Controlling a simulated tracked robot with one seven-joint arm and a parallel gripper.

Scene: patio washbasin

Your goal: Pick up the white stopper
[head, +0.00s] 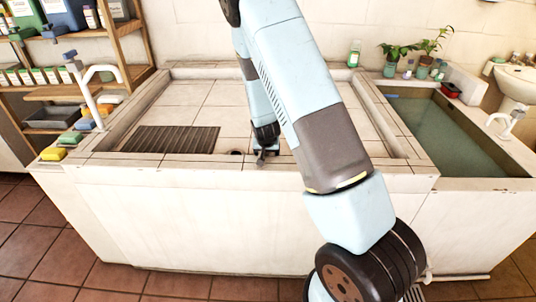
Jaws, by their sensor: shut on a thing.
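My gripper (262,160) is low over the front part of the tiled basin, just right of a small dark drain hole (235,152). It is small in the picture and its fingers point down. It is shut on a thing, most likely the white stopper. The stopper itself cannot be made out against the pale tiles and the fingers. I cannot tell whether what it holds touches the basin floor.
The shallow basin (100,162) has a raised rim around it. A dark slatted grate (170,139) lies left of my gripper. A white tap (90,95) and sponges (54,154) are at the left. A water-filled trough (455,135) is at the right.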

